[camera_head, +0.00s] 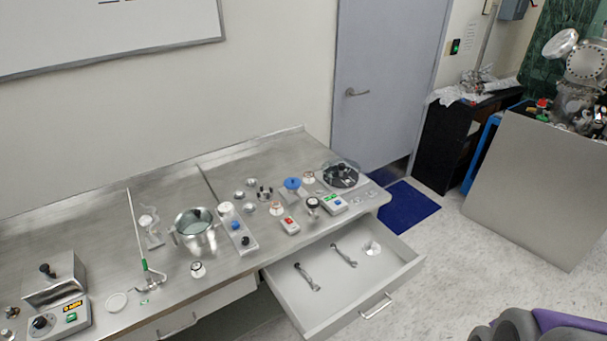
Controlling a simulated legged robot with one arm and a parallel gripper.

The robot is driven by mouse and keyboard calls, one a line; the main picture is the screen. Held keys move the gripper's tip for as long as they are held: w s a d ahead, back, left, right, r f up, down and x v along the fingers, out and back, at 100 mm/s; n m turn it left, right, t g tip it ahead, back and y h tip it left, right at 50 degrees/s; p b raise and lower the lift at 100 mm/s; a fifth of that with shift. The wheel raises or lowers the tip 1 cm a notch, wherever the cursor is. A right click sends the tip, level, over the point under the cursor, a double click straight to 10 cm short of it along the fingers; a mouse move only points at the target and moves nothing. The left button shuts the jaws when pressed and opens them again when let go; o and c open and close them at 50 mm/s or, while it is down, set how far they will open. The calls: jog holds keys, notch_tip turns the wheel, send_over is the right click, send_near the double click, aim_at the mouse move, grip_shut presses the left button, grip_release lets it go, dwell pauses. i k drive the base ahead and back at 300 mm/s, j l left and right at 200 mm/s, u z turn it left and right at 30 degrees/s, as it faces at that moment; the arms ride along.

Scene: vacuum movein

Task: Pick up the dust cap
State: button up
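I cannot tell for certain which small part is the dust cap. A round blue cap (292,183) sits on a small grey fixture on the right half of the steel bench (100,209). A small white round piece with a metallic centre (372,248) lies at the right in the open drawer (335,285). A white round lid (117,302) lies flat near the bench's front left. My gripper is not in view.
The drawer juts out from the bench and holds two wrenches (343,256) (307,278). A steel pot (194,232) and several small devices crowd the bench. Pale floor (440,265) is free right of the drawer. A grey panel (535,185) and purple-grey shapes (550,322) stand at right.

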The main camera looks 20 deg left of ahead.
aim_at(290, 183)
jog(key=i+j, duration=0.15)
jog(key=j, duration=0.2)
jog(key=i+j, duration=0.1)
jog(key=j, duration=0.25)
jog(key=i+j+u, duration=0.1)
jog(key=j, duration=0.25)
jog(key=i+j, duration=0.2)
jog(key=j, duration=0.15)
jog(key=i+j+u, duration=0.1)
jog(key=j, duration=0.25)
jog(key=i+j, duration=0.35)
